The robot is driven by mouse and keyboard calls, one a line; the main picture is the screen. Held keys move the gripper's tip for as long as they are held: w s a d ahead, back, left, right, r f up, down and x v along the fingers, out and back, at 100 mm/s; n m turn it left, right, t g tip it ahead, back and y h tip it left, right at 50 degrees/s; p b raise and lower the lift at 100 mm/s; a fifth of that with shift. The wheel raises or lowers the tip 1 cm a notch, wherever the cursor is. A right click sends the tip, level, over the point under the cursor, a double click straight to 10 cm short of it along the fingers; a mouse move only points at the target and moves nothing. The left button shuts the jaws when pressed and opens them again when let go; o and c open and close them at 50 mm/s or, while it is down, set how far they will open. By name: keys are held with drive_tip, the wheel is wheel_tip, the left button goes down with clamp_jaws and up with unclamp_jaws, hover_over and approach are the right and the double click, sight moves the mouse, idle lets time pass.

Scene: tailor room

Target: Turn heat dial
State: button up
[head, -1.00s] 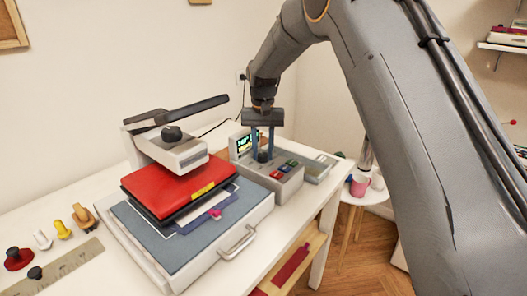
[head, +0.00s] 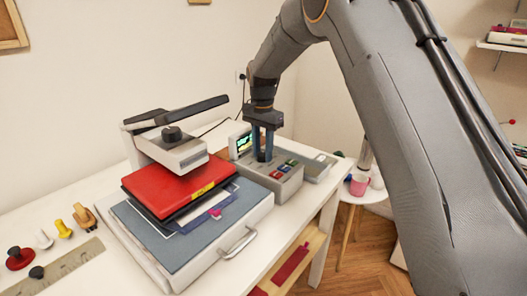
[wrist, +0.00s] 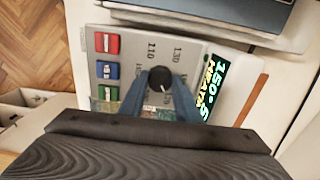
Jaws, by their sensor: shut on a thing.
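The heat dial is a black round knob (wrist: 160,79) with a white pointer mark, on a grey control box (head: 284,185). Printed numbers such as 110 and 130 surround it. My gripper (head: 263,158) points down over the box, and in the wrist view its two blue fingers (wrist: 159,88) are shut on the dial, one on each side. A small display (wrist: 213,84) beside the dial reads about 150 with green and yellow text; it also shows in the head view (head: 243,143). In the head view the fingers mostly hide the dial.
Red, blue and green buttons (wrist: 107,70) sit beside the dial. A heat press with a red plate (head: 166,186) and long dark handle (head: 190,112) stands left of the box. A ruler (head: 65,265) and several small stamps lie at the left. A stool with cups (head: 359,185) stands at the right.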

sight(263, 155)
drive_tip(key=shift+s+f, duration=0.1)
drive_tip(key=shift+s, duration=0.1)
drive_tip(key=o, duration=1)
drive_tip(key=shift+a, duration=0.1)
drive_tip(key=shift+o, duration=0.2)
drive_tip(key=shift+w+r, duration=0.1)
drive_tip(key=shift+r, duration=0.2)
wheel_tip(263, 155, up, 7)
drive_tip(key=shift+r+b, duration=0.2)
drive_tip(key=shift+b, duration=0.95)
